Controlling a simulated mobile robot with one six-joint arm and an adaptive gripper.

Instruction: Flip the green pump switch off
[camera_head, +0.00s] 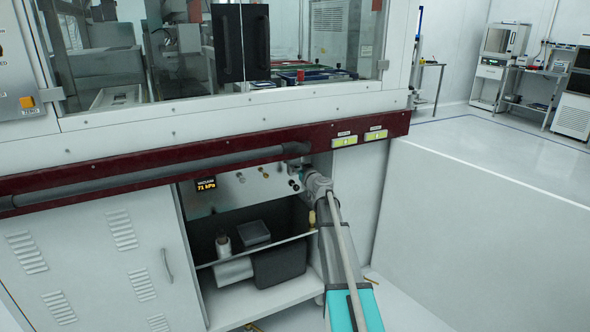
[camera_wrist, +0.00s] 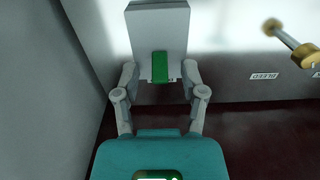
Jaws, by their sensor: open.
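The green pump switch (camera_wrist: 160,66) shows in the wrist view as a small green lever on the lower part of a light grey box (camera_wrist: 158,28). My gripper (camera_wrist: 160,80) is open, with one finger on each side of the green lever. The lever lies between the fingertips; I cannot tell whether either finger touches it. In the head view my gripper (camera_head: 297,168) reaches under the machine's dark red rail, near the right end of the recessed panel (camera_head: 225,196). The switch is not visible there.
A display (camera_head: 206,184) reads 71 kPa on the panel. A brass knob (camera_wrist: 303,56) and a BLEED label (camera_wrist: 264,76) are right of the box in the wrist view. A grey wall (camera_wrist: 40,90) stands close on the left.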

